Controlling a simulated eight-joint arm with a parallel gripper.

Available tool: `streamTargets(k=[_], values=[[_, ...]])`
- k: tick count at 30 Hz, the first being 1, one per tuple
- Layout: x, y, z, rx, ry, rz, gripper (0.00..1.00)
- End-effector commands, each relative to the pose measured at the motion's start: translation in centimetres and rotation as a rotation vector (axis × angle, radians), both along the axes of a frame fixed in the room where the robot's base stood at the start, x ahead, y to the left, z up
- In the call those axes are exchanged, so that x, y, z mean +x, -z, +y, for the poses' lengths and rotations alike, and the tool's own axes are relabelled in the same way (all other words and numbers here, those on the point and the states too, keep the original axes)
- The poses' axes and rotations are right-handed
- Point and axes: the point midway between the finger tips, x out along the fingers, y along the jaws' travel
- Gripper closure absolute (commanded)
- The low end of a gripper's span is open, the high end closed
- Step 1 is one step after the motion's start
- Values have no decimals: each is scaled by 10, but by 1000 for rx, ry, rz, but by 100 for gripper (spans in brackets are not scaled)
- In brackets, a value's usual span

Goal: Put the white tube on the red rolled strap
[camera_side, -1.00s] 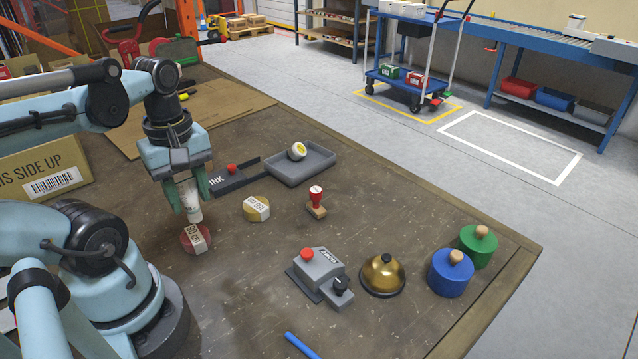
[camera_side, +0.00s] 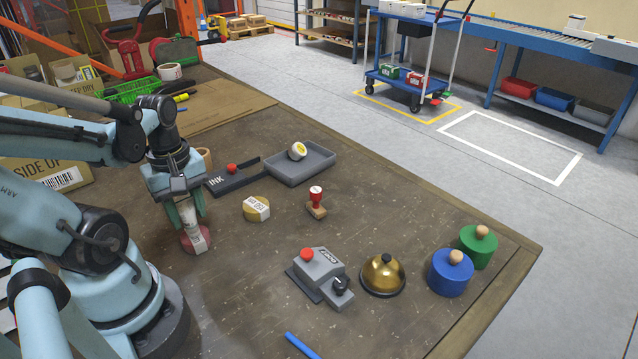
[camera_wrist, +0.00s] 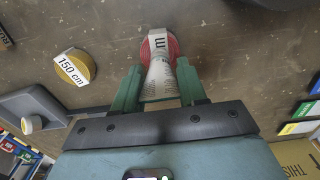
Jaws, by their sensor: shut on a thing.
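The white tube (camera_side: 188,217) is between the green fingers of my gripper (camera_side: 184,210), which is shut on it. The tube (camera_wrist: 160,78) also shows in the wrist view, between the fingertips of my gripper (camera_wrist: 158,88). The red rolled strap (camera_side: 197,240) lies on the table under the tube, with a white label on its side. In the wrist view the strap (camera_wrist: 172,45) shows beyond the tube's far end and is partly covered by it. The tube's end is at the strap; whether it touches the strap I cannot tell.
A yellow rolled strap (camera_side: 257,209) lies to the right. Behind it are an ink pad (camera_side: 233,178) and a grey tray (camera_side: 312,170) with a white and yellow roll. A red stamp (camera_side: 316,200), a grey device (camera_side: 321,277) and a brass bell (camera_side: 383,274) stand farther right.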

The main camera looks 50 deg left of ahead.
Motion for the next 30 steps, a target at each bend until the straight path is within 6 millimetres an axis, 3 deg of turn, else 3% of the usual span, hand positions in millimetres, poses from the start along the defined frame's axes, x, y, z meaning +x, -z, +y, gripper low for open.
streamTargets(k=[11, 12, 17, 30], values=[[0, 3, 0, 0, 0, 0, 87], [0, 4, 0, 0, 0, 0, 57], [0, 4, 0, 0, 0, 0, 33], [0, -1, 0, 0, 0, 0, 33]])
